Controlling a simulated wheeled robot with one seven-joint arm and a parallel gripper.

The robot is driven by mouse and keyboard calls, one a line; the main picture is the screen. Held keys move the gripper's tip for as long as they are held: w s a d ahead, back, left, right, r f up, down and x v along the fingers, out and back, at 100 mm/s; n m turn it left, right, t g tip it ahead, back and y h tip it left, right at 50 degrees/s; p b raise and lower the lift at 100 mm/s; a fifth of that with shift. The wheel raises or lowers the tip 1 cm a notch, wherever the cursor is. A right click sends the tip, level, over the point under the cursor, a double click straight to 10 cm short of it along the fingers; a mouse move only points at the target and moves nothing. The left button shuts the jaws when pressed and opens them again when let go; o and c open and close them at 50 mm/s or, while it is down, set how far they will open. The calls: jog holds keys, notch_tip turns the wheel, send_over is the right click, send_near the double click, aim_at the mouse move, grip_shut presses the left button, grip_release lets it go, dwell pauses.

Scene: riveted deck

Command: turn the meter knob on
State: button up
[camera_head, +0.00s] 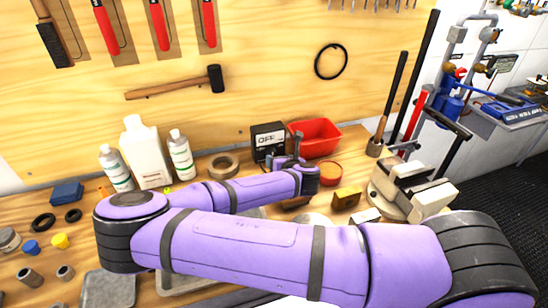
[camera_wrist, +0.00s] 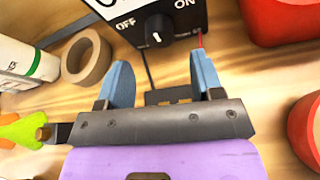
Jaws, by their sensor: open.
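The meter (camera_head: 268,138) is a black box with a white face on the wooden bench against the back panel; its display reads OFF in the head view. In the wrist view, its round black knob (camera_wrist: 157,29) sits between the OFF label on the left and the ON label on the right. A small white mark shows on the knob's lower part. My gripper (camera_wrist: 161,76) is open, its two blue fingers apart with nothing between them. The knob lies ahead of the fingers, roughly between their lines, and looks apart from them. In the head view, my gripper (camera_head: 294,152) is partly hidden.
A red bin (camera_head: 315,137) stands right of the meter, and a tape roll (camera_head: 223,165) lies to its left. White bottles (camera_head: 146,152) stand further left. A red round container (camera_head: 330,174) and a vise (camera_head: 412,190) are on the right. A thin red lead hangs below the meter.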

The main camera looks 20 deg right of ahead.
aim_at(272, 153)
jog(key=shift+x, duration=2.35)
jog(key=c, duration=0.9)
